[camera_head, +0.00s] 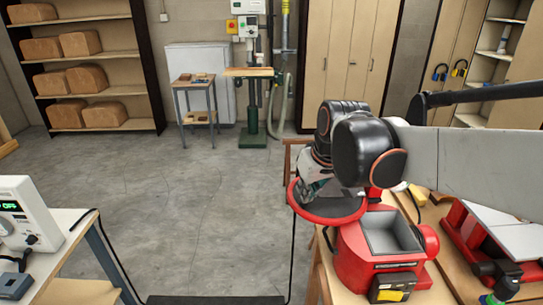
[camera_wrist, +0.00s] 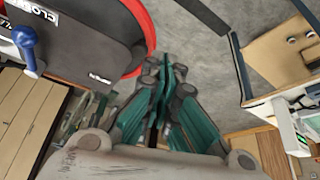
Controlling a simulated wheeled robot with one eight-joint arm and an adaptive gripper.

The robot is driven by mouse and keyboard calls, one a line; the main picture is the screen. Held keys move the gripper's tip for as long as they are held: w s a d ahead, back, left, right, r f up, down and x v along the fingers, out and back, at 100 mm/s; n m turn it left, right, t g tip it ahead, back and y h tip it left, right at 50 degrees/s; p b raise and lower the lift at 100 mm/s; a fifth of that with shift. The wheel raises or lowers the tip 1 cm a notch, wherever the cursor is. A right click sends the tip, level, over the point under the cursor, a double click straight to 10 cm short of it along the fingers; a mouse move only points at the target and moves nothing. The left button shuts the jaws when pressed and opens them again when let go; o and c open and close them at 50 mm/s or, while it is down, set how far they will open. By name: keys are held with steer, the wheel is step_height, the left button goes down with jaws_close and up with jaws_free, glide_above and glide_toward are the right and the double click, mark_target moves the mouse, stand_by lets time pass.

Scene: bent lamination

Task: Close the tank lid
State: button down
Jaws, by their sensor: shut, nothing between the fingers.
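The red tank (camera_head: 352,262) stands on the wooden bench at the right in the head view, its grey rectangular opening (camera_head: 392,234) uncovered. Beside its far left edge is a dark grey plate with a red rim (camera_head: 325,219), which seems to be the lid, open. The wrist view shows the dark plate (camera_wrist: 85,45) large at the upper left, with a blue knob (camera_wrist: 26,45) and partly cut-off white lettering. My gripper (camera_head: 311,192) is at the plate's left part; the wrist view shows its teal fingers (camera_wrist: 164,80) closed together and empty, near the red rim. Contact cannot be told.
A white device (camera_head: 28,212) stands on a table at the left. A red machine (camera_head: 490,240) is right of the tank. Shelves (camera_head: 85,50) and a drill press (camera_head: 252,90) stand at the back. The concrete floor (camera_head: 170,200) between is mostly clear.

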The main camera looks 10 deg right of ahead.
step_height(320, 180, up, 4)
steer(key=f+n+g+p, duration=0.1)
steer(key=p, duration=0.5)
glide_above(294, 197)
steer(key=s, duration=0.2)
steer(key=shift+y, duration=0.3)
steer(key=x, duration=1)
steer(key=shift+w+d+b, duration=0.2)
steer(key=shift+w+b, duration=0.05)
steer(key=shift+b, duration=0.1)
steer(key=s, duration=0.1)
steer(key=s+d, duration=0.1)
steer(key=s, duration=0.1)
steer(key=shift+f, duration=0.1)
steer(key=shift+s+f, duration=0.15)
steer(key=shift+s, duration=0.25)
steer(key=shift+s, duration=0.1)
